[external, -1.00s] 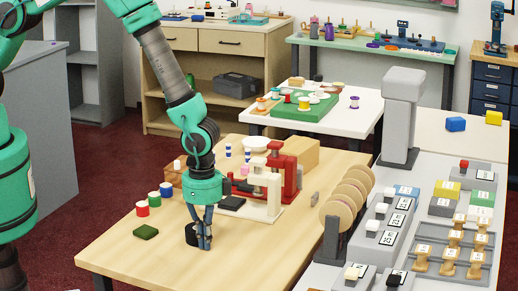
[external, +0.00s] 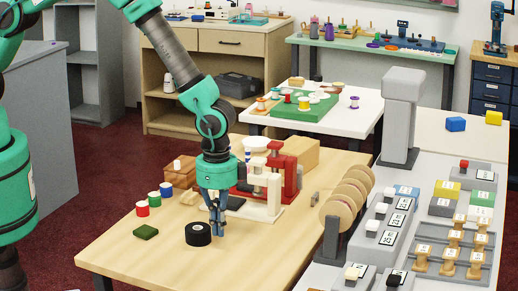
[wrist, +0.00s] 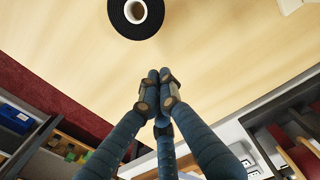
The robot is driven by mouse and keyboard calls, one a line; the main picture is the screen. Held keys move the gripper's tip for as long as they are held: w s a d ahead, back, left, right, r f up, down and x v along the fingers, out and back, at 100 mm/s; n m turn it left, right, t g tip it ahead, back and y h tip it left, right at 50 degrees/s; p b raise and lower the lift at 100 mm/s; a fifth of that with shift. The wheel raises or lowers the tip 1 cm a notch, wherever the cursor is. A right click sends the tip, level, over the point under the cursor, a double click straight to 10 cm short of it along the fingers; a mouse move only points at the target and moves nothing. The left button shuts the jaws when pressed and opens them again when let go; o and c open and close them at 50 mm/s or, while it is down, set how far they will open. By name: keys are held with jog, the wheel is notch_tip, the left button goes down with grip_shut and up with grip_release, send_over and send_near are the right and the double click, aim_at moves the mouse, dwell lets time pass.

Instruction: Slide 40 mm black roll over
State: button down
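The black roll (external: 198,238) lies flat on the wooden table, a short thick disc with a pale core in its top face. In the wrist view the roll (wrist: 121,20) is at the top edge, partly cut off, with bare wood between it and my fingertips. My gripper (external: 217,228) points down just to the right of the roll, low over the table. In the wrist view its fingers (wrist: 158,92) are drawn together at the tips with nothing between them. Whether the tips touch the table I cannot tell.
A cream and red press (external: 266,190) stands behind my gripper. Tan discs (external: 345,200) stand at the right. The front of the table is clear.

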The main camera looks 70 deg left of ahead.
jog(key=shift+r, duration=2.5)
jog(key=shift+a, duration=0.1)
jog(key=n+p, duration=0.1)
jog(key=n, duration=1.2)
send_over(226, 229)
jog(key=shift+r, duration=0.1)
notch_tip(226, 229, down, 10)
jog(key=shift+f, duration=0.1)
jog(key=s, duration=0.1)
jog(key=s+d, duration=0.1)
jog(key=shift+s+r, duration=0.2)
jog(key=shift+s, duration=0.15)
jog(key=shift+s+d+f, duration=0.1)
jog(key=shift+s+d, duration=0.05)
jog(key=shift+s, duration=0.4)
